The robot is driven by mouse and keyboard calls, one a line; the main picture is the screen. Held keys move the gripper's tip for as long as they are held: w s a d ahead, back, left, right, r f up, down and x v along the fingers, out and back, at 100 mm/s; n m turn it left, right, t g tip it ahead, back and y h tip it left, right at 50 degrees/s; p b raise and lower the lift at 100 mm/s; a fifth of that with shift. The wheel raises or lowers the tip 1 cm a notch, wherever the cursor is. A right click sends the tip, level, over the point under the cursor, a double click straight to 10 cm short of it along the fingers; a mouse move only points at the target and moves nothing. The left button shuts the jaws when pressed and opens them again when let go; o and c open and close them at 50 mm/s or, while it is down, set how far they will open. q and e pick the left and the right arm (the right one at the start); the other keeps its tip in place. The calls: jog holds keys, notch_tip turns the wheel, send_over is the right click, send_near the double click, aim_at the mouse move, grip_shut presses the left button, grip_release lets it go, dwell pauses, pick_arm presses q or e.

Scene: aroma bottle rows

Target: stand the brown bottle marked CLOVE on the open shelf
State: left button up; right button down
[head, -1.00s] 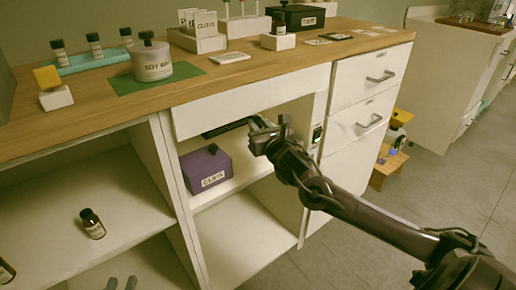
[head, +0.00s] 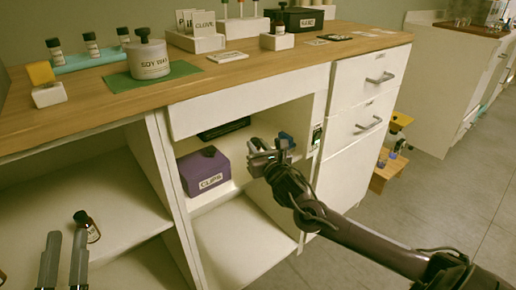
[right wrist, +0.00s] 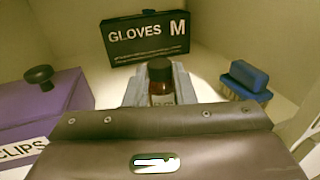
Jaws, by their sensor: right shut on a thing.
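My right gripper (head: 266,158) is inside the right-hand shelf bay under the counter. It is shut on a brown bottle (right wrist: 160,88) with a black cap, upright between the fingers in the right wrist view. Its label is mostly hidden, so I cannot read the name. The bay's shelf board (head: 240,178) is pale. My left gripper (head: 63,235) shows two upright, parted fingers and is open and empty. It is in front of the left open shelf (head: 135,215), just left of another brown bottle (head: 93,232), whose label is unreadable.
A purple CLIPS box (head: 204,172) stands left of my right gripper. A black GLOVES box (right wrist: 147,38) is behind the held bottle, and a blue-topped brush (right wrist: 247,80) is to its right. Several small bottles and a large jar (head: 148,60) stand on the counter.

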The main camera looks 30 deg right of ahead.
pick_arm(q)
jog(key=shift+r, duration=0.15)
pick_arm(e)
jog(key=c, duration=1.2)
grip_release()
pick_arm(q)
jog(key=shift+s+a+r, duration=0.1)
jog(key=shift+r, duration=0.15)
